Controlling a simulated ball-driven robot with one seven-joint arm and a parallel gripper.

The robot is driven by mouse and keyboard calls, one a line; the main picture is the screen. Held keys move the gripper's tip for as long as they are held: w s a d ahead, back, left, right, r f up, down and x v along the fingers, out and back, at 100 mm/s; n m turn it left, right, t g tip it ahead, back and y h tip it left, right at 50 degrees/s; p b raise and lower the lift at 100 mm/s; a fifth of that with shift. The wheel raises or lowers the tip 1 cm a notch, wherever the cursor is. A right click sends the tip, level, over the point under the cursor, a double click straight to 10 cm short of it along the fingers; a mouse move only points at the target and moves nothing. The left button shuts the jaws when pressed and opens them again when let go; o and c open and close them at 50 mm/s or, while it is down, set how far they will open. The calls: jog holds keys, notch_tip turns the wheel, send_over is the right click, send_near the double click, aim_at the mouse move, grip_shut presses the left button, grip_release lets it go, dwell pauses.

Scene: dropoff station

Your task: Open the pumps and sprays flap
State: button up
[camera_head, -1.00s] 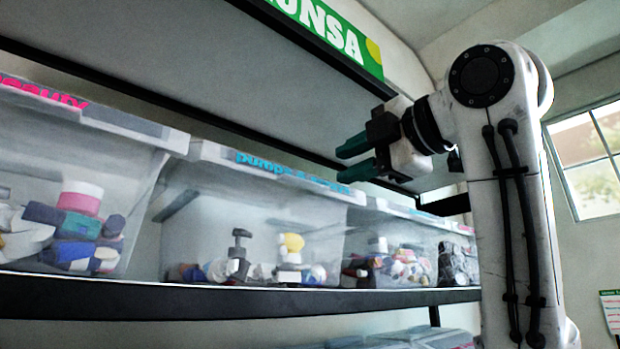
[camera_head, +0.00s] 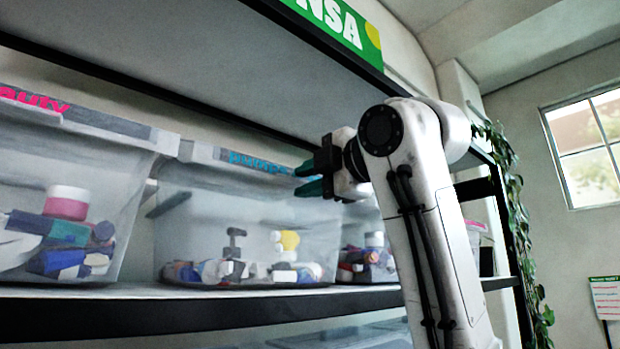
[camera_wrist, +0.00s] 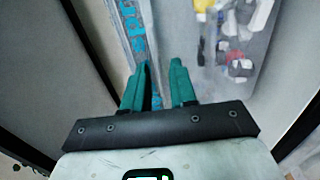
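The pumps and sprays bin (camera_head: 190,215) is a clear box in the middle of the shelf, holding several bottles and a dark pump head. Its flap (camera_head: 215,155) is grey with blue lettering, runs along the top front and looks closed. My gripper (camera_head: 305,178) is open and empty at the right end of that flap, and hides part of the lettering. In the wrist view the teal fingers of my gripper (camera_wrist: 160,75) are apart, pointing toward the lettered flap edge (camera_wrist: 133,30). The bin's contents (camera_wrist: 230,45) show to the right. I cannot tell whether a finger touches the flap.
The beauty bin (camera_head: 75,160) stands close on the left. Another clear bin (camera_head: 365,245) is on the right, partly behind my arm. The black shelf edge (camera_head: 200,312) runs below, and an upper shelf edge (camera_head: 150,108) above. A hanging plant (camera_head: 510,200) is at the shelf's right end.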

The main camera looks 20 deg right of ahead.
grip_shut()
jog(key=shift+f, duration=0.1)
dwell(1.1)
